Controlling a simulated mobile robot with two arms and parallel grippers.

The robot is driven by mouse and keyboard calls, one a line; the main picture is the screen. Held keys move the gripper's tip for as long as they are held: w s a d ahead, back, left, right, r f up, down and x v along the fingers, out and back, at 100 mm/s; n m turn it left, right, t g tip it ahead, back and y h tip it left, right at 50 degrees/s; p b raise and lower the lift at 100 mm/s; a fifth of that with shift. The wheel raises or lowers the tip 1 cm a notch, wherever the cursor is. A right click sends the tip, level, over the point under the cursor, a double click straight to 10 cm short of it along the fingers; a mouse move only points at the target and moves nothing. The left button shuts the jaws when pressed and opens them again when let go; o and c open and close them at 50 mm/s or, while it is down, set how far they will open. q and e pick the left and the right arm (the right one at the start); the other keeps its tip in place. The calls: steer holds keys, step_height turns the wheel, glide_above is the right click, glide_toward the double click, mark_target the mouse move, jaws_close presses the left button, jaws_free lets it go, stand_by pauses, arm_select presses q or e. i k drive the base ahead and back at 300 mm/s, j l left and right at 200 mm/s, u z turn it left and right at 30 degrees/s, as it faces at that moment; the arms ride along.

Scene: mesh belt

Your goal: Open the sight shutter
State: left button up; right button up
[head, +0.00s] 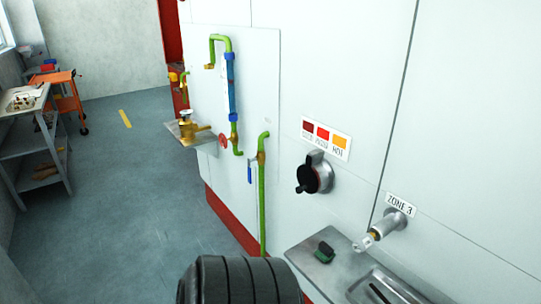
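Neither of my grippers shows in the head view, and nothing touches the fitting.
The colour label (326,138) sits above the fitting. Right of it, a metal tube (389,223) sticks out under a "ZONE 3" sign (401,205). Green pipes (263,195) stand left.

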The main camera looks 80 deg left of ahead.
mark_target(308, 180)
steer(key=j+u, duration=0.1)
steer(key=u, duration=2.1)
